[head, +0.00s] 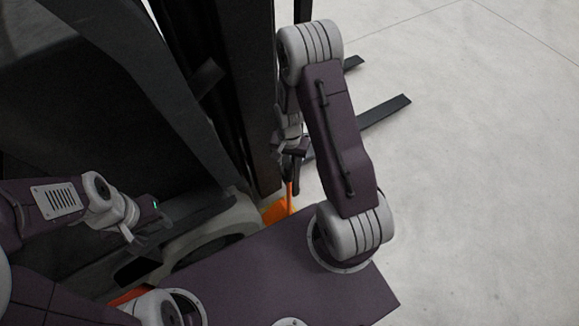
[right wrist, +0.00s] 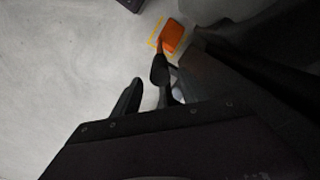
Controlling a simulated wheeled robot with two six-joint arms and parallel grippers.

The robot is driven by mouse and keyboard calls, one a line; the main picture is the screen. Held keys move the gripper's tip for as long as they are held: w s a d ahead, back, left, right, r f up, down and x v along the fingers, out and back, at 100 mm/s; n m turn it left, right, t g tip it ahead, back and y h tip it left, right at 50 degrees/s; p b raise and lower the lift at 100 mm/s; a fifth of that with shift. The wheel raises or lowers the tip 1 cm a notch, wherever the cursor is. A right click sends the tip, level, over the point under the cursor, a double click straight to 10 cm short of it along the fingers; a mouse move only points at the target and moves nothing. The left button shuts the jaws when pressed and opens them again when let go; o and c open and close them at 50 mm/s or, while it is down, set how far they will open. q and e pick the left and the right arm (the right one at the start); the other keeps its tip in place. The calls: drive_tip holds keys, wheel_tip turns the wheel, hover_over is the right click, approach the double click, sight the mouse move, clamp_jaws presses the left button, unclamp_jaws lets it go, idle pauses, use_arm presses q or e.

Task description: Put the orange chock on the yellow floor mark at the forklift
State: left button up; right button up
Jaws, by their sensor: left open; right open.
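The orange chock (right wrist: 173,36) is on the floor beside the forklift, at the top of the right wrist view. My left gripper (head: 136,238) is open and empty, away from the chock.
The dark forklift (head: 190,80) fills the left and middle of the head view, close to both arms. Its forks (head: 385,112) reach out over the floor. Another orange patch (head: 126,296) shows at lower left. The pale floor (head: 480,150) to the right is clear.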

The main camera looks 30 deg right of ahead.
wheel_tip(320, 180, up, 5)
drive_tip(key=shift+r+p, duration=0.15)
drive_tip(key=shift+p, duration=0.3)
drive_tip(key=s+a+r+n+t, duration=0.1)
drive_tip(key=s+a+r+n, duration=0.4)
drive_tip(key=s+r+n, duration=0.3)
wheel_tip(320, 180, up, 4)
drive_tip(key=shift+s+a, duration=0.15)
drive_tip(key=shift+s, duration=0.3)
wheel_tip(320, 180, up, 14)
drive_tip(key=p, duration=1.3)
drive_tip(key=shift+f+p, duration=0.2)
drive_tip(key=shift+p, duration=0.1)
